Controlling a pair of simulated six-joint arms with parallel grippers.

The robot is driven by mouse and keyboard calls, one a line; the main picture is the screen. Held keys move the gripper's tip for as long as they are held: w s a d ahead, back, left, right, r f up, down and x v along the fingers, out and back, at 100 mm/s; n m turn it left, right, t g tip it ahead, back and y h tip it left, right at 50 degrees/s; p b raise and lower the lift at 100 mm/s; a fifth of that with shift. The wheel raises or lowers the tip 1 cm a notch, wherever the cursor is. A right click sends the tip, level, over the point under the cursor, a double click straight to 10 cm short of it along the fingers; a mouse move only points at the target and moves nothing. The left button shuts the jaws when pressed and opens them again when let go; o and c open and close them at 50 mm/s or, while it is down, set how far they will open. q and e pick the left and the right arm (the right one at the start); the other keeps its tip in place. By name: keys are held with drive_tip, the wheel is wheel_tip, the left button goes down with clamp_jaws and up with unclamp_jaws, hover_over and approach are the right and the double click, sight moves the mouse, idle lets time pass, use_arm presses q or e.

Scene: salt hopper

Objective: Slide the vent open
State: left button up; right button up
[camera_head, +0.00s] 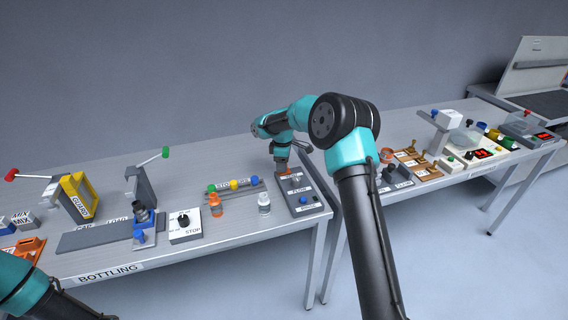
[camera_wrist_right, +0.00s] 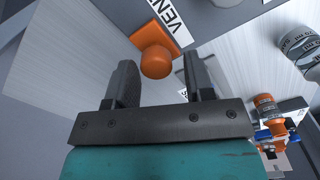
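The vent shows in the right wrist view as an orange knob (camera_wrist_right: 156,58) on an orange block, beside a white label reading "VEN". My right gripper (camera_wrist_right: 160,72) is open there, its two dark fingers apart with the knob at the gap between their tips. Gaps show beside the knob; I cannot tell whether either finger touches it. In the head view my right gripper (camera_head: 282,166) points down over the back end of the grey panel (camera_head: 312,207) marked "FLOW", where it partly hides the vent. My left arm enters at the lower left; its gripper is out of frame.
A second table (camera_head: 430,120) with more devices stands to the right, beyond a narrow gap.

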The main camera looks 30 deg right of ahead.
drive_tip(key=shift+o, duration=0.7)
drive_tip(key=shift+d, duration=0.1)
drive_tip(key=shift+r, duration=0.2)
wheel_tip(320, 180, up, 17)
idle(0.4)
